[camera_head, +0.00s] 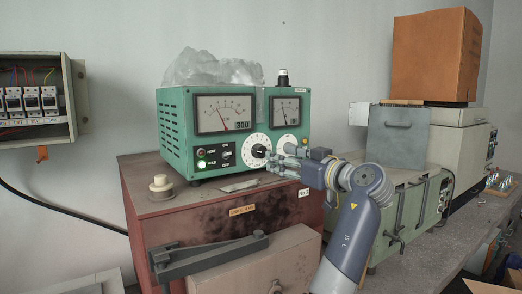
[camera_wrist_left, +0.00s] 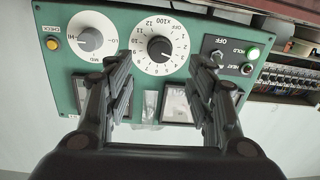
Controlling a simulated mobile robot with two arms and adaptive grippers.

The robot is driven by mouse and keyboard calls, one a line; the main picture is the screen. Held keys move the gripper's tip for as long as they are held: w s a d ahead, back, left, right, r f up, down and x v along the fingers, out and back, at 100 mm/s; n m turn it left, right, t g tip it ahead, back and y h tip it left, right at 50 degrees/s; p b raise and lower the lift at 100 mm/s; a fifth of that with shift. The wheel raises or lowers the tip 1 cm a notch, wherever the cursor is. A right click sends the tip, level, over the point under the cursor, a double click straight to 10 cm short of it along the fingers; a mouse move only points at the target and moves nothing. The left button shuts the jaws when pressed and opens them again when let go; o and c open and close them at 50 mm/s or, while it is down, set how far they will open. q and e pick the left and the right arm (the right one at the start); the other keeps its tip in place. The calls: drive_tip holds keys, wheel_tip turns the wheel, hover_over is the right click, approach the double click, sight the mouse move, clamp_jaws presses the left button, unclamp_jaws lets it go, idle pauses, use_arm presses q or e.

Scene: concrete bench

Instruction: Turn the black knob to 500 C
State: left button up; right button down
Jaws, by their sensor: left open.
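The black knob (camera_head: 258,151) sits at the centre of a white round dial on the front of a green control box (camera_head: 175,150). In the left wrist view, which is upside down, the black knob (camera_wrist_left: 160,48) shows inside the dial's ring of numbers, marked x100 and OFF. I cannot surely read its setting. My left gripper (camera_head: 280,161) is just right of and below the dial, pointing at the panel. In the wrist view its open fingers (camera_wrist_left: 163,65) stand either side of the knob's lower part in the picture, apart from it, with nothing between them.
A second white dial (camera_wrist_left: 92,38) with a grey knob is beside the first. Two meters, switches and a lit green lamp (camera_head: 201,164) share the panel. The box stands on a reddish furnace cabinet (camera_head: 150,215).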

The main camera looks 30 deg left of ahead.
sight(262, 152)
use_arm(q)
drive_tip(key=x, duration=0.1)
drive_tip(key=p+x, duration=0.1)
drive_tip(key=x, duration=0.1)
drive_tip(key=p+x, duration=0.1)
drive_tip(key=shift+w+a+r, duration=0.1)
drive_tip(key=shift+a+r, duration=0.2)
drive_tip(key=shift+a, duration=0.05)
drive_tip(key=x, duration=0.1)
drive_tip(key=p+x, duration=0.1)
drive_tip(key=x, duration=0.2)
drive_tip(key=shift+f, duration=0.35)
drive_tip(key=shift+d, duration=0.1)
drive_tip(key=c, duration=1.1)
drive_tip(key=shift+o, duration=0.2)
use_arm(e)
drive_tip(key=r, duration=0.1)
drive_tip(key=d+r, duration=0.2)
drive_tip(key=r, duration=0.1)
drive_tip(key=shift+s, duration=0.3)
